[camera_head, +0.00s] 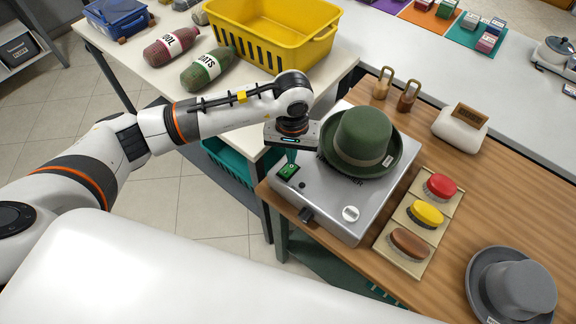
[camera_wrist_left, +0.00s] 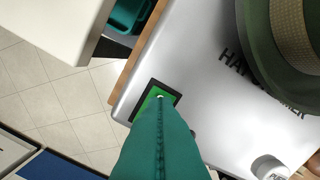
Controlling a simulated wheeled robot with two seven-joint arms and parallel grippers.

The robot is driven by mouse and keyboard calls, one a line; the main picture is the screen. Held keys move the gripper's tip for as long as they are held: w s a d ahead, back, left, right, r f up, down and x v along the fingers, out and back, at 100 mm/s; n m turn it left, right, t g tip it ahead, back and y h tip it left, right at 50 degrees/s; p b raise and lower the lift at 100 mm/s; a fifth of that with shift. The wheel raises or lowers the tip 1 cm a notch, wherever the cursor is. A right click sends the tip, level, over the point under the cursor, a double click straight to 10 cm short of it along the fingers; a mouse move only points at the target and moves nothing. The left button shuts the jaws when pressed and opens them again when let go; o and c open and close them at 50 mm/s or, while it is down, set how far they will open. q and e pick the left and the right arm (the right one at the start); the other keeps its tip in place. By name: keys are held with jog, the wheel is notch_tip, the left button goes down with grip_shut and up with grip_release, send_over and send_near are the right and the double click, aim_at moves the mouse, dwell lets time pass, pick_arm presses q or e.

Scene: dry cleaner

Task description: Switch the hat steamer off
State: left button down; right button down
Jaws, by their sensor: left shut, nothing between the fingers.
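The hat steamer (camera_head: 322,208) is a flat silver box on the wooden counter, with a green hat (camera_head: 362,138) standing on it. Its switch (camera_head: 288,171) is a green rocker in a black frame at the box's left corner. A round white dial (camera_head: 350,214) is near the front edge. My left gripper (camera_head: 290,158) points down over the switch, its teal fingers shut and empty. In the left wrist view the fingertips (camera_wrist_left: 160,98) overlap the green switch (camera_wrist_left: 148,99) and hide part of it; I cannot tell whether they touch it. My right gripper is not in view.
A tray of brushes (camera_head: 418,222) lies right of the steamer, and a grey hat (camera_head: 512,285) is at the lower right. Two wooden-handled items (camera_head: 408,96) stand behind. A yellow basket (camera_head: 275,35) and bottle-shaped bundles (camera_head: 207,69) are on the white table.

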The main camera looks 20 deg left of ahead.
pick_arm(q)
notch_tip(320, 180, up, 5)
jog(key=shift+r+p, duration=0.1)
jog(key=shift+p, duration=0.7)
